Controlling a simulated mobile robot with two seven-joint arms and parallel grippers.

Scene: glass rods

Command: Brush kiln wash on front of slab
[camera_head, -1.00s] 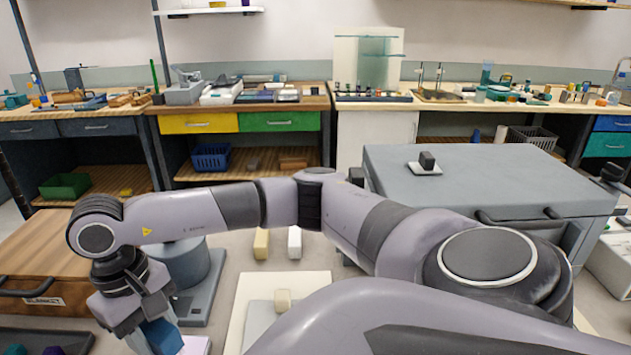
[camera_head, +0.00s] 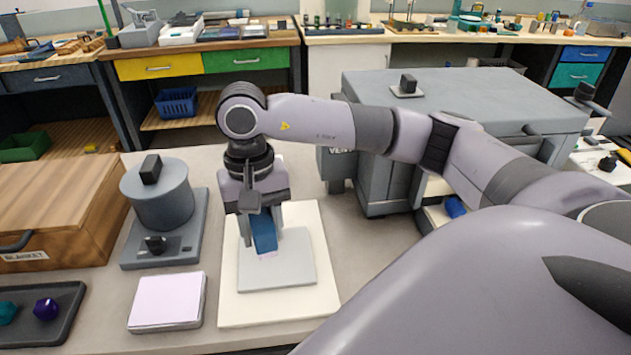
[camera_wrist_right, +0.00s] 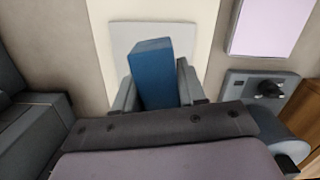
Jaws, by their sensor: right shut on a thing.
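My right gripper (camera_head: 262,228) is shut on a blue block-shaped brush (camera_head: 264,236), held pointing down over the grey square slab (camera_head: 293,272). The brush's lower end is at or just above the slab's far left part; I cannot tell whether it touches. A faint pink mark shows on the slab by that end. The right wrist view shows the blue brush (camera_wrist_right: 153,72) between the fingers, with the slab (camera_wrist_right: 122,40) behind it. The pale pinkish kiln wash pad (camera_head: 167,301) lies to the left. My left gripper is out of view.
The slab lies on a cream board (camera_head: 275,307). A grey round pot on a base (camera_head: 160,200) and a wooden box labelled BLANKET (camera_head: 55,205) stand left. A dark tray (camera_head: 75,310) is front left. A grey kiln (camera_head: 365,165) stands behind right, under my arm.

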